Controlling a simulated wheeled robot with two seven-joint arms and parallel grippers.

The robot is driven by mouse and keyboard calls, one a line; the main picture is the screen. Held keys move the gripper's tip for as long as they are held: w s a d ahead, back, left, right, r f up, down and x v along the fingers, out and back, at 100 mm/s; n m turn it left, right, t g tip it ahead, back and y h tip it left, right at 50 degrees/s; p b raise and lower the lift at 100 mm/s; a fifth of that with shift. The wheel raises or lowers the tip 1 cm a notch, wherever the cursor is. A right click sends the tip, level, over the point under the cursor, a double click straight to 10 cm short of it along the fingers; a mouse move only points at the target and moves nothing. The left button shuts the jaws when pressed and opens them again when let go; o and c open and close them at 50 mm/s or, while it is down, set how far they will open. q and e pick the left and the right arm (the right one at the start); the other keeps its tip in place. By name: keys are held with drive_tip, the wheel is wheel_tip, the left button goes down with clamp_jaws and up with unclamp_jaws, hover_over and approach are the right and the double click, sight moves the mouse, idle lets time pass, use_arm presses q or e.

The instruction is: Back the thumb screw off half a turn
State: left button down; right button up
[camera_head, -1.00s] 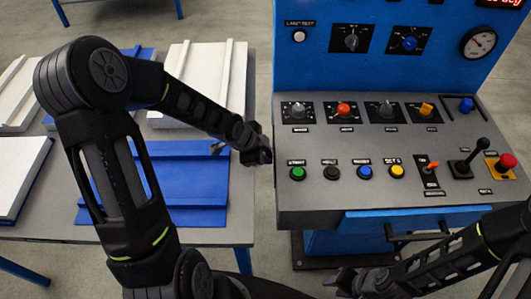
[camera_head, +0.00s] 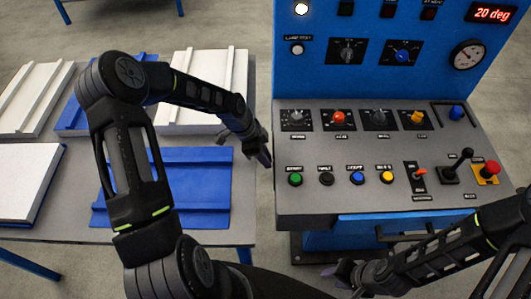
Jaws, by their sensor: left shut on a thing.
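My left gripper (camera_head: 264,158) is just left of the console's left edge, in the gap between the console and the table. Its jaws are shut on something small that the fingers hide. I take it to be the thumb screw, but I cannot make out its shape. No thumb screw shows clearly elsewhere. My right gripper (camera_head: 336,275) is low in the view, in front of the console and left of its handle. It is small and dark, and I cannot tell whether it is open.
The console (camera_head: 340,205) carries several knobs, buttons and levers. The table (camera_head: 75,228) on the left holds blue panels (camera_head: 195,205) and white panels (camera_head: 28,165).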

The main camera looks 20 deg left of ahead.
use_arm(q)
drive_tip(key=shift+w+a+g+h, duration=0.15)
drive_tip(key=shift+g+h, duration=0.25)
drive_tip(key=shift+g, duration=0.2)
drive_tip(key=c, duration=1.2)
unclamp_jaws()
drive_tip(key=b+v, duration=0.1)
drive_tip(key=v, duration=0.6)
drive_tip(key=shift+r+b, duration=0.35)
drive_tip(key=shift+a, duration=0.1)
